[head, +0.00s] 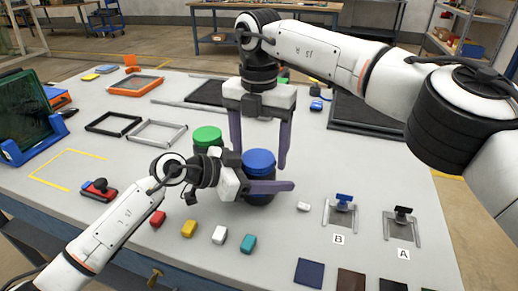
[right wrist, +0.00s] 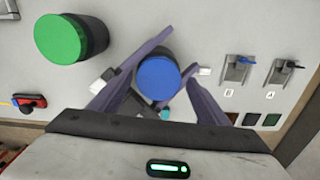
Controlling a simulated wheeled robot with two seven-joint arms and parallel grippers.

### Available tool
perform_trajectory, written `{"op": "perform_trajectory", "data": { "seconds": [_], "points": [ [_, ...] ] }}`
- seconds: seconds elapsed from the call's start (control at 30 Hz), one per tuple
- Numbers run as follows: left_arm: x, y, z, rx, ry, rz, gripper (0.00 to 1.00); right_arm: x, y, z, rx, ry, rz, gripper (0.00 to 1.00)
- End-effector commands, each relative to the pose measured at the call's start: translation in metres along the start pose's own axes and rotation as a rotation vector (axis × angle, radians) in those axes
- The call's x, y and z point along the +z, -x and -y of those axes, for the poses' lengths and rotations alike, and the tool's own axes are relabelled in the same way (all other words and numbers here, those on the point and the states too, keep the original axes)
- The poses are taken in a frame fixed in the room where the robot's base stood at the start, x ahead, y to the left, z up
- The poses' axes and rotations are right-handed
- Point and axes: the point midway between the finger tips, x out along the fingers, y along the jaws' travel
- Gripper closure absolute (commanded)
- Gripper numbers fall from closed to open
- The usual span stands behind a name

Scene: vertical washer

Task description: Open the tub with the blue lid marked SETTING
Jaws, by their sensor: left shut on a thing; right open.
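The tub with the blue lid (head: 259,160) stands upright on the table, its dark body partly hidden by my left gripper; no lettering is legible on the lid. The blue lid also shows in the right wrist view (right wrist: 159,77). My left gripper (head: 270,187) comes in from the left, low, and is shut on the tub's body. My right gripper (head: 260,160) points down from above, open, with one purple finger on each side of the blue lid, apart from it as far as I can tell. A tub with a green lid (head: 207,135) stands just behind and left.
Small red (head: 158,218), yellow (head: 189,228), white (head: 219,235) and teal (head: 248,243) blocks lie in front. Clamps B (head: 342,208) and A (head: 402,220) sit at right. Empty frames (head: 157,133) lie at left. A red-and-black device (head: 99,189) lies near the left arm.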

Motion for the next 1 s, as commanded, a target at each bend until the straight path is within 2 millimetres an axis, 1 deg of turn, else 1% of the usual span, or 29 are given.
{"op": "perform_trajectory", "data": {
  "seconds": [0.07, 0.33, 0.4, 0.43, 0.47, 0.57, 0.67, 0.9, 1.0],
  "points": [
    [0.0, -0.002, -0.003, 0.006, -0.002, 0.0, 1.0, -0.001, 0.004, -0.003, 0.006, 0.003, 0.0, 0.27],
    [0.0, -0.002, -0.003, 0.006, 0.0, 0.001, 1.0, -0.001, 0.038, -0.003, 0.006, 0.002, 0.002, 0.27],
    [0.0, -0.001, -0.003, 0.005, 0.0, 0.0, 1.0, -0.001, 0.043, -0.002, 0.005, 0.002, 0.001, 0.27],
    [0.0, -0.001, -0.002, 0.005, 0.0, 0.0, 1.0, -0.001, 0.044, -0.002, 0.005, 0.002, 0.0, 0.27],
    [0.0, -0.001, -0.002, 0.005, 0.0, 0.0, 1.0, -0.001, 0.045, -0.002, 0.004, 0.001, -0.001, 0.29],
    [0.0, -0.001, -0.002, 0.004, 0.0, 0.0, 1.0, -0.001, 0.048, -0.002, 0.004, -0.03, -0.001, 0.29],
    [0.0, -0.001, -0.002, 0.003, 0.0, 0.0, 1.0, -0.001, 0.054, -0.002, 0.006, -0.139, 0.001, 0.29],
    [0.0, -0.001, -0.001, 0.002, -0.001, 0.001, 1.0, -0.001, 0.073, -0.001, 0.005, -0.524, 0.0, 0.29],
    [0.0, -0.001, -0.001, 0.002, -0.001, 0.001, 1.0, -0.002, 0.078, 0.0, 0.003, -0.632, 0.0, 0.29]
  ]
}}
